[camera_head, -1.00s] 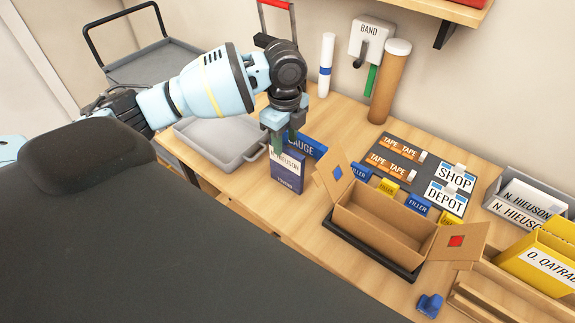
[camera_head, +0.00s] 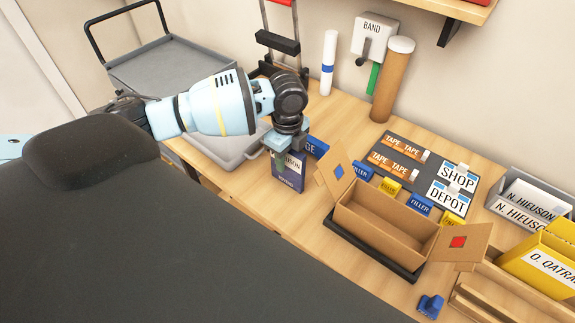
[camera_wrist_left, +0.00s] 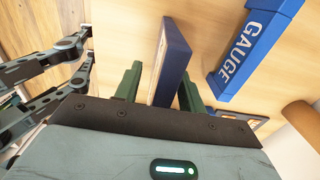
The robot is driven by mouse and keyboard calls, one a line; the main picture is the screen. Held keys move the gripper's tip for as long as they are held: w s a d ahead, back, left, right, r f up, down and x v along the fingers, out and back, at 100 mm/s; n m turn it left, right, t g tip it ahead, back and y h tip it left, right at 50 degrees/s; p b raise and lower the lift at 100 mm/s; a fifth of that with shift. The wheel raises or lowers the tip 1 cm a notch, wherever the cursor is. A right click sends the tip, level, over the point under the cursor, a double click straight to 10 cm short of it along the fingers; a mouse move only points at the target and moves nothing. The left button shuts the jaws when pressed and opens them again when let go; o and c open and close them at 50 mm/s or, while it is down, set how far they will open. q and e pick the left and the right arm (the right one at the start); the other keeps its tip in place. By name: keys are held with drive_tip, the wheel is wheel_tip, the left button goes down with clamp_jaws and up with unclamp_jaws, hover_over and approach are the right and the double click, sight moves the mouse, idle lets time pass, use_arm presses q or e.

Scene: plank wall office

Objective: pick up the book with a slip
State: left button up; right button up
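The blue book (camera_head: 288,178) stands upright near the table's front edge, with a white slip lettered "HIEUSON" on its face. My left gripper (camera_head: 286,150) has come down over its top from above. In the left wrist view, the book (camera_wrist_left: 172,62) stands between the two green fingers (camera_wrist_left: 160,88). A gap shows between the left finger and the book; the right finger is close beside it, and I cannot tell whether they touch. The gripper looks open around the book. The gripper hides the top of the slip in the head view. My right gripper is not in view.
A blue GAUGE block (camera_wrist_left: 252,45) lies just beside the book. A grey tray (camera_head: 222,158) is at its left and an open cardboard box (camera_head: 385,225) at its right. A board with tape and fillers (camera_head: 425,170) lies behind the box.

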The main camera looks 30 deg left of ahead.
use_arm(q)
clamp_jaws()
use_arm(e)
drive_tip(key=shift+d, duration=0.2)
use_arm(q)
drive_tip(key=shift+r, duration=0.1)
